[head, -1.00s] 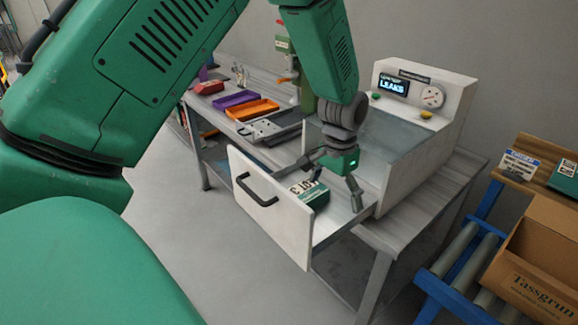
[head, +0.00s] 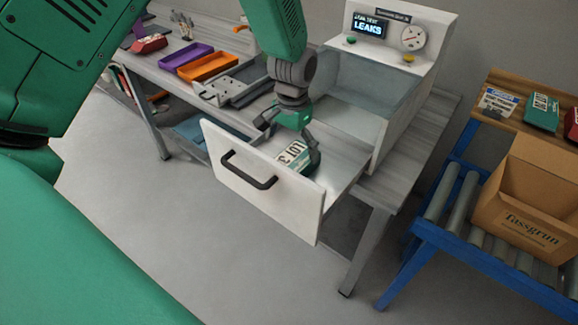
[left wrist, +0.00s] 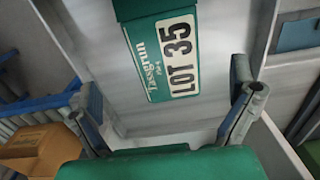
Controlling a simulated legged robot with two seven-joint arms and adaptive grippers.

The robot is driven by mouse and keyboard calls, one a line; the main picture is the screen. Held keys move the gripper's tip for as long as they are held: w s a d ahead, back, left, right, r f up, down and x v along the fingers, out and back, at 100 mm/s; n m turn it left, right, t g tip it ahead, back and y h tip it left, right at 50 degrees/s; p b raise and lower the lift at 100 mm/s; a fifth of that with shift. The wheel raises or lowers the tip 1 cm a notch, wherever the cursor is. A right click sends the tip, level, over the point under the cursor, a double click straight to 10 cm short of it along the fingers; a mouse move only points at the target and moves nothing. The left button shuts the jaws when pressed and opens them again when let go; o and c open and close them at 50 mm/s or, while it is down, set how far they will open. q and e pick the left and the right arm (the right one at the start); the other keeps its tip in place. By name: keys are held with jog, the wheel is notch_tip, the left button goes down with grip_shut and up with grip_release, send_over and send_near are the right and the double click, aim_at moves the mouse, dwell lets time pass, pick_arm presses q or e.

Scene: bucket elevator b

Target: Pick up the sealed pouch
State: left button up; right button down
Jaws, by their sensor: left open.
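The sealed pouch (head: 294,156) is green with a white "LOT 35" label. It lies flat in the pulled-out white drawer (head: 262,190) of the leak tester (head: 400,60), behind the drawer's front panel. My left gripper (head: 290,146) is open just above it, with fingers spread on either side. In the left wrist view the pouch (left wrist: 160,48) lies ahead of the two open fingers (left wrist: 168,85), its near end roughly between them. Whether a finger touches it I cannot tell. My right gripper is not in view.
The drawer front with its black handle (head: 248,170) stands upright close to my gripper. Purple (head: 187,54) and orange (head: 207,67) trays sit on the bench at left. An open cardboard box (head: 530,205) stands on a roller conveyor at right, below a shelf (head: 510,88) with more pouches.

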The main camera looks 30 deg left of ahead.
aim_at(293, 162)
pick_arm(q)
jog(key=shift+d+f, duration=0.2)
jog(key=shift+f, duration=0.8)
jog(key=f, duration=0.1)
jog(key=a+f, duration=0.1)
jog(key=f, duration=0.3)
jog(key=shift+w+a+f+p, duration=0.1)
jog(key=shift+w+a+p, duration=0.2)
jog(key=shift+a+p, duration=0.1)
jog(key=shift+d, duration=0.3)
jog(key=shift+d+r, duration=0.25)
jog(key=shift+d, duration=0.1)
jog(key=c, duration=1)
